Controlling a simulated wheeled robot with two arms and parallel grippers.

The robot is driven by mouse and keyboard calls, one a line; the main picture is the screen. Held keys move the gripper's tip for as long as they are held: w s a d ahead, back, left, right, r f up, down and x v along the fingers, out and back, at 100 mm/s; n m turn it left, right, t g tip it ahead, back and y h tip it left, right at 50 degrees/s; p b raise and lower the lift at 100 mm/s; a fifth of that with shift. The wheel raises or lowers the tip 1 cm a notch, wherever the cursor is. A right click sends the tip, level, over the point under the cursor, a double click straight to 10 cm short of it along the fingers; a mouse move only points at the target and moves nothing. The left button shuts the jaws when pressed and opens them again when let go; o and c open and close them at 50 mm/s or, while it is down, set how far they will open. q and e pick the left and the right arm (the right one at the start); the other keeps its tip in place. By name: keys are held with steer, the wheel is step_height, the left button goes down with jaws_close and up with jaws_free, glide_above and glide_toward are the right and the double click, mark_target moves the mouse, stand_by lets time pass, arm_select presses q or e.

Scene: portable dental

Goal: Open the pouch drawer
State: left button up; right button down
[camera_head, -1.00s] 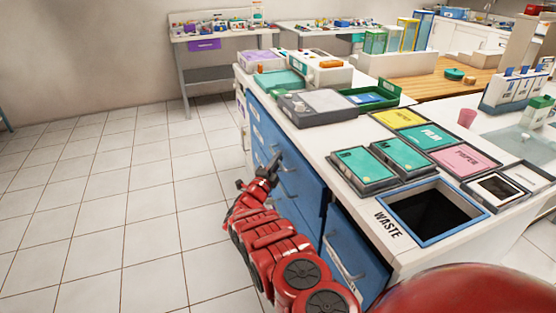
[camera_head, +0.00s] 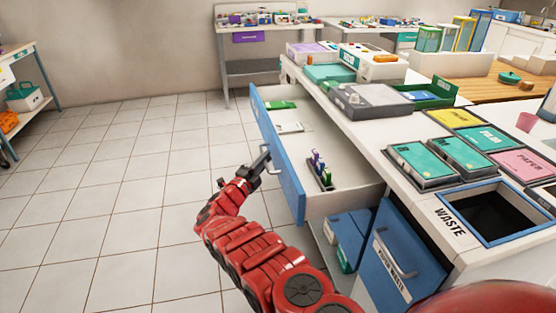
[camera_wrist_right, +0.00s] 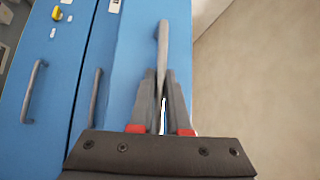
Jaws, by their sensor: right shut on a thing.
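A blue-fronted drawer (camera_head: 277,152) stands pulled out of the white-topped cabinet in the head view. Inside it lie a green pack (camera_head: 281,105), a white item (camera_head: 290,127) and a small dark holder with coloured items (camera_head: 321,170). My right gripper (camera_head: 262,165) is at the drawer front. In the right wrist view its fingers (camera_wrist_right: 163,95) are closed around the grey bar handle (camera_wrist_right: 162,45). I cannot read a label on this drawer. My left gripper does not show.
A blue waste drawer front (camera_head: 395,262) with its own handle is at the lower right. Lidded boxes (camera_head: 423,163) and a waste opening (camera_head: 492,212) are on the counter. The tiled floor (camera_head: 120,180) left of the drawer is clear.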

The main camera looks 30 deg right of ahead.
steer(key=shift+w+a+f, duration=0.1)
steer(key=shift+a, duration=0.5)
steer(key=c, duration=0.9)
jaws_free()
steer(key=p+v, duration=0.4)
steer(key=v, duration=1.3)
steer(key=shift+a+p, duration=0.15)
steer(key=shift+p, duration=0.25)
